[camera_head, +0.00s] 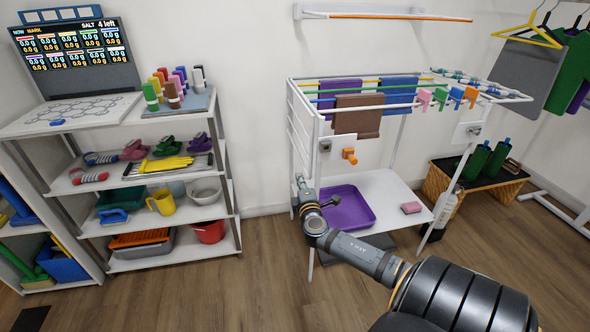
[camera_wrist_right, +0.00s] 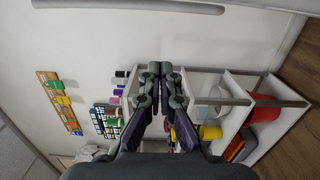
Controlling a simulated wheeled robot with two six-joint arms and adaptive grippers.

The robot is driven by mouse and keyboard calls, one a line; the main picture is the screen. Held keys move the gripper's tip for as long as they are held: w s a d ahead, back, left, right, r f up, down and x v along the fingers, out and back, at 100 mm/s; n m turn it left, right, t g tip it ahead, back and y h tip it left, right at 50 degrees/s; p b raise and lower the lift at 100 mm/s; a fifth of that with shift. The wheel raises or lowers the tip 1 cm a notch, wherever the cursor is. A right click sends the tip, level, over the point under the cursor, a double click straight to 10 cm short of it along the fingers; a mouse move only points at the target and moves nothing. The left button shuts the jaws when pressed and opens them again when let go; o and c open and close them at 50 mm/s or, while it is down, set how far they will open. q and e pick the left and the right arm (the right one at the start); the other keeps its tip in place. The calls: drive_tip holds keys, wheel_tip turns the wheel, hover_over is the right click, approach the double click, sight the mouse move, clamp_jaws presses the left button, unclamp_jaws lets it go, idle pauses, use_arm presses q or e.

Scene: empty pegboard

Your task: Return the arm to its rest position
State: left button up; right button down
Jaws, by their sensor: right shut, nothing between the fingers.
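My right arm (camera_head: 362,253) comes in from the lower right of the head view and reaches up and left. Its wrist end is in front of the white drying rack's left legs, where the gripper is small and hard to make out. In the right wrist view my right gripper (camera_wrist_right: 160,70) is shut, its two dark fingertips together with nothing between them. Beyond the fingers are the wall and the white shelf unit (camera_wrist_right: 237,110), seen tilted. My left gripper is not in view.
The drying rack (camera_head: 292,100) holds cloths and coloured clips. A purple tray (camera_head: 346,207) is on its lower shelf, close to my arm. The shelf unit (camera_head: 45,130) at left carries shoes, bins and a yellow mug (camera_head: 162,202). Wooden floor (camera_head: 250,275) is clear between them.

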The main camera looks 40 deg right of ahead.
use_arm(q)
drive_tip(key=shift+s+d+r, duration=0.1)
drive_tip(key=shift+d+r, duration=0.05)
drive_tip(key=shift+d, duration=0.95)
use_arm(e)
drive_tip(key=shift+v, duration=2)
